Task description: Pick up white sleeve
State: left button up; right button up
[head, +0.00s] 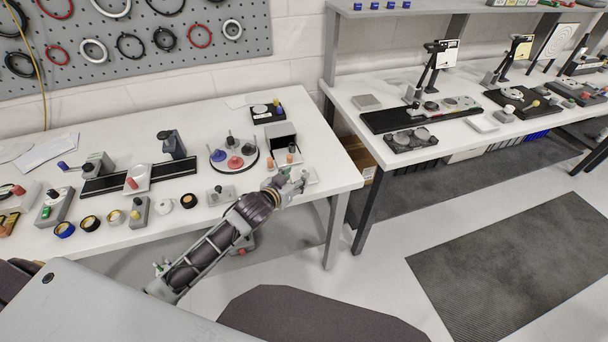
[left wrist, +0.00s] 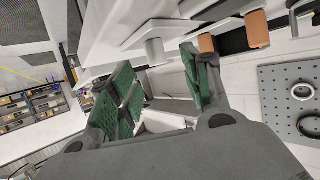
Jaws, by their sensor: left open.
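The white sleeve (left wrist: 155,50) is a short pale cylinder standing on a light plate in the left wrist view. My left gripper (left wrist: 156,62) is open, its two green-padded fingers spread to either side of the sleeve's near end. I cannot tell whether the sleeve is within the fingertips or just beyond them. In the head view my left gripper (head: 293,180) is over the right part of the near table, and it largely hides the sleeve there. My right gripper is not in view.
Two copper-coloured cylinders (left wrist: 207,42) (left wrist: 257,28) stand close to the sleeve. The near table's (head: 345,178) right end is bare.

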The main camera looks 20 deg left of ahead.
aim_at(303, 173)
pick_arm(q)
jog(key=shift+w, duration=0.1)
jog(key=shift+p+x, duration=0.3)
jog(key=shift+x, duration=2.2)
jog(key=shift+d, duration=0.15)
jog(key=shift+c, duration=0.2)
jog(key=c, duration=0.7)
